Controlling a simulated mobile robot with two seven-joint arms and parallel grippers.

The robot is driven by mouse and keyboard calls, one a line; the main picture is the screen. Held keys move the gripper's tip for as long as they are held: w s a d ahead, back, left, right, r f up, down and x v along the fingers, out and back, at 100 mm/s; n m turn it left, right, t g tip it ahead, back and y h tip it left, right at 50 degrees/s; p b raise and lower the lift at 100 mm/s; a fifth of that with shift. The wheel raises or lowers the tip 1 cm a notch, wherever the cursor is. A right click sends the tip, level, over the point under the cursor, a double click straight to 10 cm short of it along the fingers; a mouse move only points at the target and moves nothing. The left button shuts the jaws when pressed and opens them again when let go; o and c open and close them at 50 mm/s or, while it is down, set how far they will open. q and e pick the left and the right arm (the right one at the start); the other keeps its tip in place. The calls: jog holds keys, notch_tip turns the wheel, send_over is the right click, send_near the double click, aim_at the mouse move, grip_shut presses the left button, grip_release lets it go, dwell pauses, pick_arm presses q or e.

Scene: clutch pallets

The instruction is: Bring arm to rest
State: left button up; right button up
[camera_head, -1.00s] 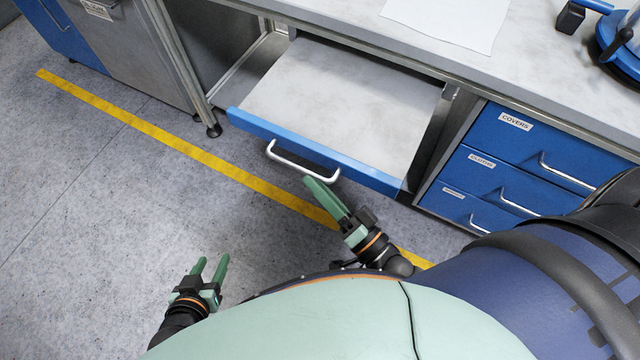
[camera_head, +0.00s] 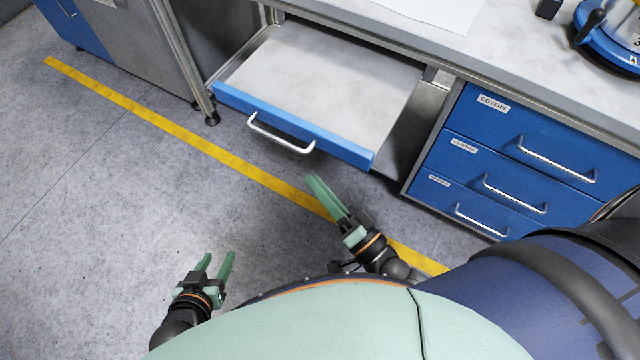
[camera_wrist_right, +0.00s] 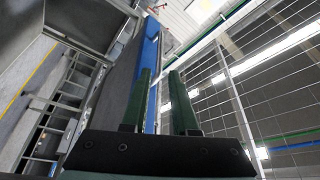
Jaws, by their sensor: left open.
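My left gripper (camera_head: 218,262) is at the lower left of the head view, over bare floor. Its two green fingers are apart and nothing is between them. My right gripper (camera_head: 318,188) is near the middle of the head view, below and right of the handle of the pulled-out drawer, clear of it. Its fingers overlap there, but the right wrist view shows both green fingers (camera_wrist_right: 160,98) with an empty gap between them.
A blue-fronted drawer (camera_head: 290,124) with a silver handle (camera_head: 280,134) stands out from under the worktop (camera_head: 540,60). Closed blue drawers (camera_head: 510,140) are on the right. Grey floor with a yellow line (camera_head: 190,140) is free at left.

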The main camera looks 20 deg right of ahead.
pick_arm(q)
jog(key=shift+a, duration=0.15)
dwell(0.3)
pick_arm(e)
jog(key=s+d+f+n+g+h, duration=0.3)
jog(key=s+f+n+g+h, duration=0.1)
jog(key=f+n+g, duration=0.6)
pick_arm(q)
jog(key=s+a+r+y+p, duration=0.1)
jog(key=a+r+p, duration=0.2)
jog(key=r+p, duration=0.6)
jog(key=p, duration=0.3)
jog(key=shift+s+a+r+n+p, duration=0.2)
jog(key=shift+s+a+n+p, duration=0.1)
jog(key=shift+a+n+p, duration=0.1)
pick_arm(e)
jog(key=s+d+r+h, duration=0.1)
jog(key=d+r, duration=0.2)
jog(key=r, duration=0.6)
jog(key=shift+s+d+m, duration=0.15)
jog(key=shift+s+m, duration=0.15)
jog(key=shift+s, duration=0.05)
pick_arm(q)
jog(key=shift+d, duration=0.1)
